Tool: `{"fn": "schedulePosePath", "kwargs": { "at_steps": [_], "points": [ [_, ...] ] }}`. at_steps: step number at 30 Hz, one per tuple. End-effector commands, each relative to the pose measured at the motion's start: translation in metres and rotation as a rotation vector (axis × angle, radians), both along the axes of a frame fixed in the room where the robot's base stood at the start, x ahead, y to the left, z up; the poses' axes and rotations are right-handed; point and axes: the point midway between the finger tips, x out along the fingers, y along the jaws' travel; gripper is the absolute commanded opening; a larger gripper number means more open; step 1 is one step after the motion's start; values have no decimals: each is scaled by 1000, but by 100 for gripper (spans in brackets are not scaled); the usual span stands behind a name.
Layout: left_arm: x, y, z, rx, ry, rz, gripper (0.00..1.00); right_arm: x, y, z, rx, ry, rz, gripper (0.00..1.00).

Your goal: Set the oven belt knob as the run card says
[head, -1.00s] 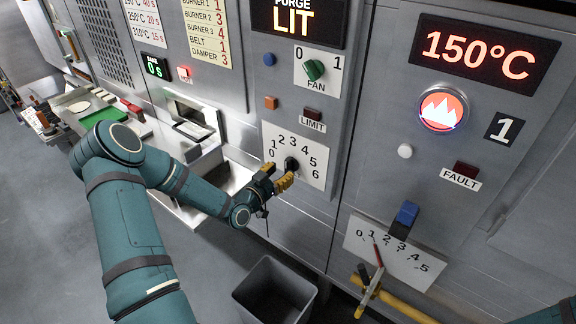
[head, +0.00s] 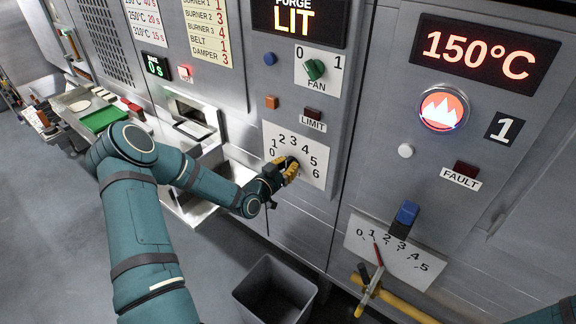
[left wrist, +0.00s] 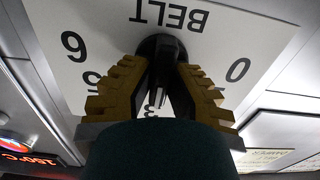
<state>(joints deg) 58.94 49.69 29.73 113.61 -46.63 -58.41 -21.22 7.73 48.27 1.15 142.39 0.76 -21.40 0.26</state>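The belt dial is a white plate (head: 318,178) numbered 0 to 6 on the oven front; the left wrist view shows its BELT label (left wrist: 168,14). Its black knob (left wrist: 165,52) is mostly hidden in the head view. A pale pointer mark on it, seen between the fingers, appears to face the 3. My left gripper (head: 287,170) is at the knob, its yellow fingers (left wrist: 163,68) on both sides and seemingly touching it. My right gripper is out of view.
A green fan knob (head: 315,69) and LIMIT button (head: 312,113) sit above the dial. A damper plate (head: 388,262) with a red-tipped lever and a yellow pipe (head: 408,308) is at lower right. A grey bin (head: 275,292) stands below.

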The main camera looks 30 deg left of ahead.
Motion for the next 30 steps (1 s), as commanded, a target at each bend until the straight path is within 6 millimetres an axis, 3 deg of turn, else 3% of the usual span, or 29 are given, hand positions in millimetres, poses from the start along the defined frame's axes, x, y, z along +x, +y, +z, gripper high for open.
{"fn": "schedulePosePath", "kwargs": {
  "at_steps": [14,30],
  "points": [
    [1,1,0,-99,5,0,0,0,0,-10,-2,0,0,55],
    [1,5,-1,-571,41,0,0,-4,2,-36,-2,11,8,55]
  ]
}}
